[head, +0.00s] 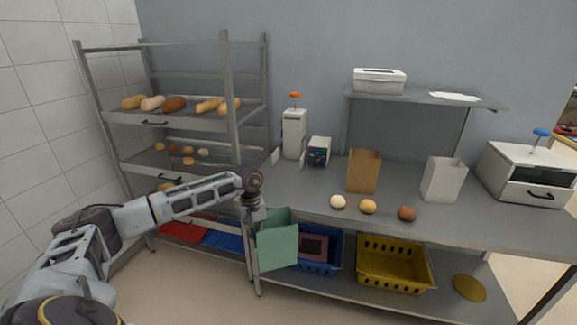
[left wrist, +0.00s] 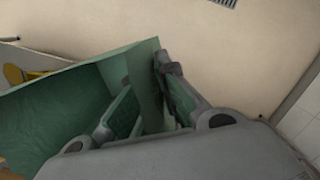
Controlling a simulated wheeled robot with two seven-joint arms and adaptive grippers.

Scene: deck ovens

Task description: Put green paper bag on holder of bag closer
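The green paper bag (head: 278,246) hangs tilted in front of the table's front edge, its open top upward. My left gripper (head: 260,212) is shut on its rim. In the left wrist view the green bag (left wrist: 45,118) shows with one finger inside and one outside its wall, at the left gripper (left wrist: 150,100). The likely bag closer (head: 293,134) is a white upright machine with an orange knob, at the back left of the table. Small upright plates (head: 276,157) at its front look like its holder. My right gripper is not in view.
A brown bag (head: 362,172) and a white bag (head: 442,180) stand on the table (head: 325,185), with several buns in front. A bread rack (head: 228,100) stands left; baskets (head: 393,270) are below.

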